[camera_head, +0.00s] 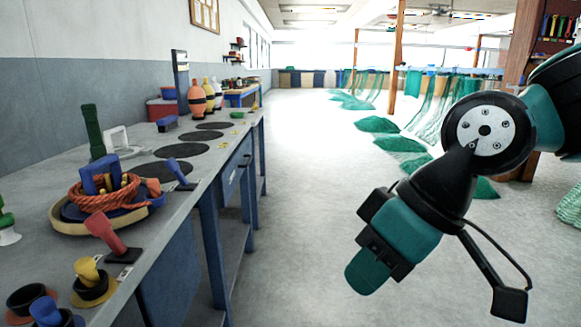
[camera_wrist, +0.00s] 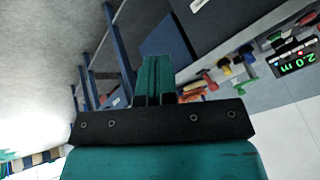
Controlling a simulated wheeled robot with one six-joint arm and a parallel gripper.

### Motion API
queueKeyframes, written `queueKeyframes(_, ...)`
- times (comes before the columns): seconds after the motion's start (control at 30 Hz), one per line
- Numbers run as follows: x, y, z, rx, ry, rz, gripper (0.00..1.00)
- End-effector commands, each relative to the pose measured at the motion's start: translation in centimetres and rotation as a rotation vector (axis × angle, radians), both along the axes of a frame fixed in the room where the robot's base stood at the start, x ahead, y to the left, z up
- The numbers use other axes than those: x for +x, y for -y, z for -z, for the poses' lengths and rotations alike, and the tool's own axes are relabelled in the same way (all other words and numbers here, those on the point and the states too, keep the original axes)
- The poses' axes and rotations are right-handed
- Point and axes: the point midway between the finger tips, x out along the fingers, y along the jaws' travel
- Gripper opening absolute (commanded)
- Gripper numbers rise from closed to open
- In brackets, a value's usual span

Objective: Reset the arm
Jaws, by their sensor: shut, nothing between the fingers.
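My gripper (camera_head: 368,270) hangs in the air over the open floor, to the right of the workbench, in the head view. The arm reaches in from the right edge and bends down to the left. In the wrist view the teal fingers of my gripper (camera_wrist: 154,75) are together and hold nothing. The workbench (camera_head: 236,148) has a grey top and blue legs, and stands apart from my gripper.
Green nets (camera_head: 378,125) lie on the floor beyond. A digital display (camera_wrist: 297,62) shows in the wrist view. The middle floor is clear.

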Motion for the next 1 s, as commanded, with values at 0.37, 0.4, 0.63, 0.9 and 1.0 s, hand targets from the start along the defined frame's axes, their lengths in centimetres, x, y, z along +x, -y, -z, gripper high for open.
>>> queueKeyframes(0.37, -7.1, 6.9, -1.1, -0.144, -0.171, 0.202, 0.00)
queueKeyframes(0.4, -7.1, 6.9, -2.1, -0.142, -0.171, 0.202, 0.00)
queueKeyframes(0.63, -7.0, 6.9, -9.5, -0.142, -0.169, 0.200, 0.00)
queueKeyframes(0.9, -7.0, 6.8, -16.9, -0.141, -0.169, 0.199, 0.00)
queueKeyframes(1.0, -7.0, 6.8, -17.9, -0.141, -0.169, 0.199, 0.00)
